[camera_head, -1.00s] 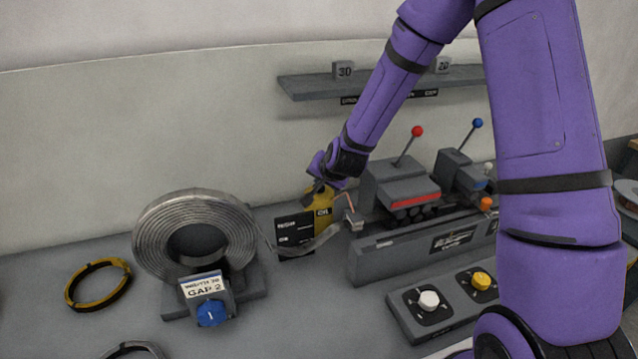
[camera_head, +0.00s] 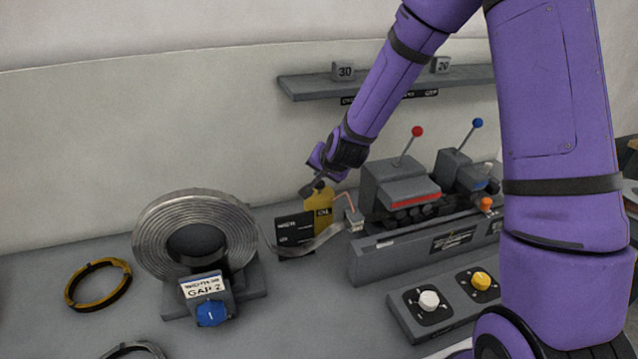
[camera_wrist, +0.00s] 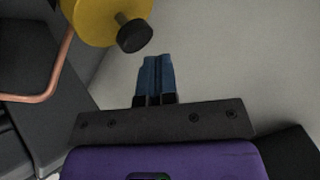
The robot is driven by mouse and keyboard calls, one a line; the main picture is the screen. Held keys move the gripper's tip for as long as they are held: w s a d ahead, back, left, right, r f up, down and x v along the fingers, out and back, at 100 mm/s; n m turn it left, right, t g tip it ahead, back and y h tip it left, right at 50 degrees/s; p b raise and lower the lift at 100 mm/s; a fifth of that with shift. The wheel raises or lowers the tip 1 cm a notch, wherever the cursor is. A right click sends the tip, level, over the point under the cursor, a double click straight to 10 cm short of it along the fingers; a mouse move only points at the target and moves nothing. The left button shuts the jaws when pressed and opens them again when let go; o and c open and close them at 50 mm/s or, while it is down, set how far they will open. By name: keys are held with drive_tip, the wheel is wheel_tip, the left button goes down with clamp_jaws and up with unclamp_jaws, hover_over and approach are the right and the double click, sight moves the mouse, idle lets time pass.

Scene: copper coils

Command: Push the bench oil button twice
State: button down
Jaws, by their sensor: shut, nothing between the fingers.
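The bench oiler is a yellow block (camera_head: 322,203) with an "OIL" label, standing behind the metal strip near the middle of the bench. Its black button (camera_wrist: 135,36) sticks out of the yellow body (camera_wrist: 104,14) on a short stem in the wrist view. My gripper (camera_head: 306,191) is just above the top of the oiler in the head view. In the wrist view its blue fingers (camera_wrist: 155,62) are together and empty, below and slightly right of the button, with a gap seen between them. In the head view I cannot tell whether the fingers touch the button.
A copper pipe (camera_wrist: 52,75) bends beside the oiler. A strip coil (camera_head: 166,245) stands to the left. The grey machine with the red lever (camera_head: 395,180) is to the right, with a knob panel (camera_head: 400,313) in front. A shelf (camera_head: 310,87) hangs behind.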

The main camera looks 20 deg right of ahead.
sight(321, 182)
drive_tip(key=shift+r, duration=0.15)
drive_tip(key=shift+r, duration=2.45)
drive_tip(key=shift+r, duration=0.1)
idle(0.9)
wheel_tip(321, 182, up, 4)
drive_tip(key=shift+f, duration=0.15)
drive_tip(key=shift+f, duration=0.1)
drive_tip(key=shift+f, duration=4.35)
drive_tip(key=shift+f, duration=0.15)
drive_tip(key=shift+f, duration=0.25)
